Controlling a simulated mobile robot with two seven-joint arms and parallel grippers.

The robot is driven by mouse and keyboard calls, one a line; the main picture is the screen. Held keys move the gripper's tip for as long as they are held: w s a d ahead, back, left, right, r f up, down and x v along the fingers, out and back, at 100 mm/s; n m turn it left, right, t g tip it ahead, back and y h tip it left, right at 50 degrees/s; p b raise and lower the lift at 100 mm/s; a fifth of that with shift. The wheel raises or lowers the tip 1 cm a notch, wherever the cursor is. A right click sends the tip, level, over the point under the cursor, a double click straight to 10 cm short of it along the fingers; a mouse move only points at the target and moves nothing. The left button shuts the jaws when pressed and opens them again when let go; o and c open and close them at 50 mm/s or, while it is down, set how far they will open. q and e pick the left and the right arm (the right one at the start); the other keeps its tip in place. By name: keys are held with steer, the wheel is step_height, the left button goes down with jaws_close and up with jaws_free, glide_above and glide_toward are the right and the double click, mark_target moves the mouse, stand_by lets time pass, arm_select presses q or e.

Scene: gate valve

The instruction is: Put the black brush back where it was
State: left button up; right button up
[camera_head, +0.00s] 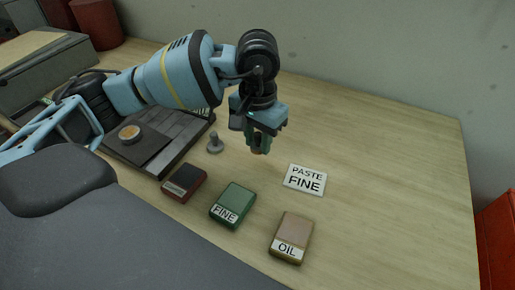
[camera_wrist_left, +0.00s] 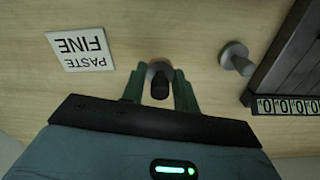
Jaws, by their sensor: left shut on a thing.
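My left gripper (camera_head: 260,145) points down above the bench, left of the white PASTE FINE card (camera_head: 304,180). It is shut on a small upright thing with a dark top, which I take to be the black brush (camera_wrist_left: 160,88); in the left wrist view it sits between the fingers (camera_wrist_left: 158,78), with a paler round part beyond it. In the head view the fingers hide most of it, and only a brownish lower end shows. I cannot tell whether that end touches the bench. My right gripper is not in view.
A grey peg (camera_head: 215,144) stands left of the gripper, beside a dark slatted tray (camera_head: 180,140). A dark red block (camera_head: 184,182), a green FINE block (camera_head: 232,204) and a tan OIL block (camera_head: 292,236) lie in front. The bench is clear at right.

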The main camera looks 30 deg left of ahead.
mark_target(258, 145)
arm_select(q)
steer(key=shift+f+p, duration=0.3)
steer(key=shift+f, duration=1.45)
steer(key=shift+f, duration=0.15)
steer(key=o, duration=0.9)
step_height(258, 145, up, 12)
steer(key=shift+r, duration=0.2)
steer(key=shift+s+f, duration=0.1)
